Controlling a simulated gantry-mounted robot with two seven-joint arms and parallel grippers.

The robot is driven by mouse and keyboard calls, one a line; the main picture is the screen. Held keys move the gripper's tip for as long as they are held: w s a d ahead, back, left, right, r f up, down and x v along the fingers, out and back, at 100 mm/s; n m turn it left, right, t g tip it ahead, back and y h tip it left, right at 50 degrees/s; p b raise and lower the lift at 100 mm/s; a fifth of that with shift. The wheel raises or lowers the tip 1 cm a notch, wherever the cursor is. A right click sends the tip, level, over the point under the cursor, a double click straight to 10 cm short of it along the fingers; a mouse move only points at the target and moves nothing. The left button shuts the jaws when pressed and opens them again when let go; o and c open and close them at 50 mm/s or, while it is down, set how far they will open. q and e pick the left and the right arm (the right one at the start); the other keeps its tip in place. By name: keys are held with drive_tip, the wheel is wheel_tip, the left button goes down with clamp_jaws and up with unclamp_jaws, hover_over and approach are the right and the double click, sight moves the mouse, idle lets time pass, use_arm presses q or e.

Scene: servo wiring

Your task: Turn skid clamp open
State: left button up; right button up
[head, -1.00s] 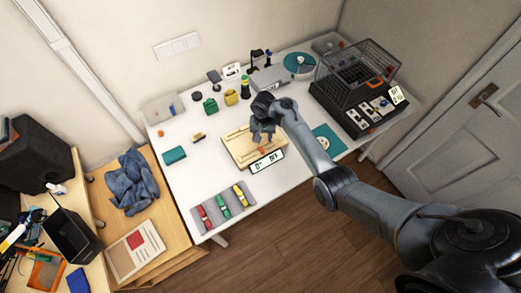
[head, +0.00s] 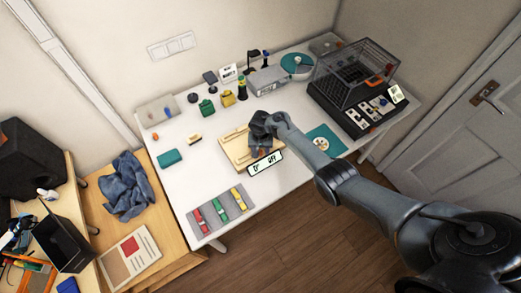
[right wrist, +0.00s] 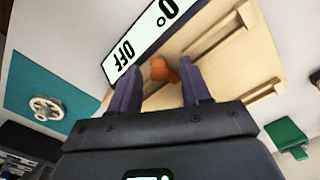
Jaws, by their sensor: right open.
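The skid is a pale wooden frame (head: 236,152) on the white table; its slats also show in the right wrist view (right wrist: 222,52). An orange clamp handle (right wrist: 162,70) sits at its edge, beside a white sign (head: 265,164) with a black border reading "0°" and "OFF". My right gripper (right wrist: 158,72) is open, its two dark fingers on either side of the orange handle, with gaps visible. I cannot tell whether a finger touches it. In the head view the right gripper (head: 259,149) is over the sign side of the skid and mostly hides the handle.
A teal mat with a round pale wheel (head: 321,143) lies right of the skid. A grey mat with red, green and yellow items (head: 219,209) lies at the front. A dark wire cage (head: 355,75) stands at the back right. Table left of the skid is mostly clear.

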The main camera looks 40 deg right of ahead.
drive_tip(key=shift+c, duration=0.3)
clamp_jaws()
